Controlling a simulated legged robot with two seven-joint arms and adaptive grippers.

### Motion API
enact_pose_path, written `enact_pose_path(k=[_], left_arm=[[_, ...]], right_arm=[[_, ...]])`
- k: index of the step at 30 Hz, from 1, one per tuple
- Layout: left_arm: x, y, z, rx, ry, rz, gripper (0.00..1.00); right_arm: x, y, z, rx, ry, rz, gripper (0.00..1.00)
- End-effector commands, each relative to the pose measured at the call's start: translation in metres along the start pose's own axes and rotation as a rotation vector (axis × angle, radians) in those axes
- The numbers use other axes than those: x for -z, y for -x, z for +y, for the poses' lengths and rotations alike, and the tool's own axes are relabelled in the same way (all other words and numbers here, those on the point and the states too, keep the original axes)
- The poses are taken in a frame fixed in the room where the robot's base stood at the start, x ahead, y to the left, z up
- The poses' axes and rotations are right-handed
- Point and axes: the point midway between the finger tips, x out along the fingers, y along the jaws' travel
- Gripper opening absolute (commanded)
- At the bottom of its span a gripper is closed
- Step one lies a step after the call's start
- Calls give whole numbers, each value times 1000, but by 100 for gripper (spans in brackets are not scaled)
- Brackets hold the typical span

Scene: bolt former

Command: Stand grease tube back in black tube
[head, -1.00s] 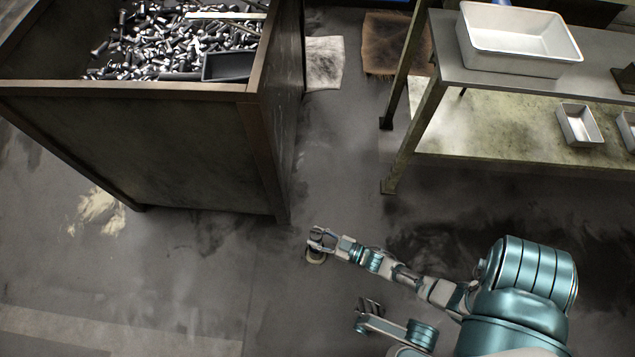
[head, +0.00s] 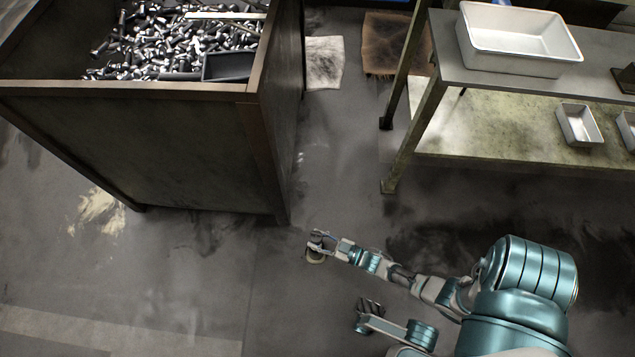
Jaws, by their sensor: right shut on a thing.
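My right gripper (head: 319,241) is at the end of the outstretched arm, over the floor just right of the bolt bin's near corner. It is shut on a small dark thing, likely the grease tube, mostly hidden by the fingers. A small round thing with a pale greenish face and dark rim (head: 315,257) shows directly below the fingers; it may be the black tube, but I cannot tell. Whether the two touch is unclear. My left gripper (head: 369,304) is lower and to the right, near my body; its fingers are too small to read.
A large dark bin (head: 190,150) full of bolts stands at the upper left, its corner post close to my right gripper. A metal table (head: 500,80) with white trays stands at the upper right. The floor left of and below the gripper is clear.

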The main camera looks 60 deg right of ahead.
Motion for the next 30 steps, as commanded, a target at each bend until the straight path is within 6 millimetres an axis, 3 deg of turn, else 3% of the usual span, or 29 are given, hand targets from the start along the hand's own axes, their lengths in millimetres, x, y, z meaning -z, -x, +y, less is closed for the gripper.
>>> enact_pose_path(k=[20, 21, 23, 24, 30], left_arm=[[0, 0, 0, 0, 0, 0, 53], [0, 0, 0, 0, 0, 0, 53], [0, 0, 0, 0, 0, 0, 53], [0, 0, 0, 0, 0, 0, 53], [0, 0, 0, 0, 0, 0, 53]], right_arm=[[-9, -1, 0, -1, 1, 3, 0], [-9, -1, 0, 0, 1, 3, 47], [-9, -1, 0, -1, 1, 3, 62], [-9, -1, 0, -1, 1, 3, 69], [-9, -1, 0, -1, 1, 3, 69]])
